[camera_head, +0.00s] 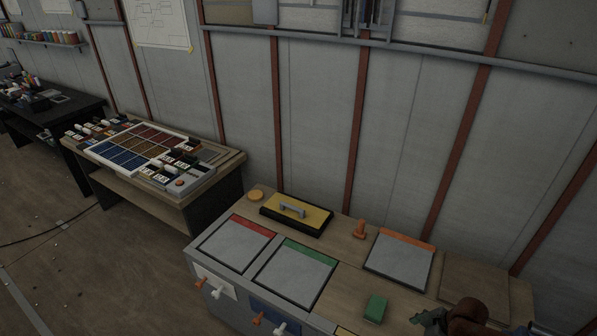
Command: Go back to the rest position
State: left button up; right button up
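Neither of my grippers can be made out in the head view. The wooden-topped workbench (346,244) stands at the lower right. On it lie a grey panel with a red edge (238,242), one with a green edge (294,272) and one with an orange edge (400,261). A yellow-topped block with a grey handle (296,214) sits at the back, beside a small yellow disc (255,196). A dark and brown shape (468,312) at the bottom right is cut off and unclear.
A second table (196,215) carries a framed board of coloured cells and small parts. A dark table (62,105) stands at the far left. Orange and white handles (217,292) stick out of the workbench front. The wall is close behind; the floor at left is mostly clear.

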jog(key=s+a+f+y, duration=0.1)
jog(key=s+a+f, duration=0.25)
jog(key=a, duration=0.45)
jog(key=s+a+f, duration=0.2)
jog(key=s+a, duration=0.3)
jog(key=a, duration=0.3)
jog(key=s+d+m+h, duration=0.6)
jog(key=s+d+m, duration=0.6)
jog(key=s+d, duration=0.45)
jog(key=s+a+f+n, duration=0.1)
jog(key=s+a+f, duration=0.1)
jog(key=f, duration=1.2)
jog(key=s+a+f, duration=0.1)
jog(key=f, duration=1.3)
pick_arm(q)
jog(key=shift+w, duration=0.4)
pick_arm(e)
jog(key=s+f+g+y, duration=0.1)
jog(key=s+f+g, duration=0.1)
jog(key=s+f, duration=1.6)
jog(key=shift+s+a+n, duration=0.15)
jog(key=shift+s+n, duration=0.25)
jog(key=shift+s, duration=0.45)
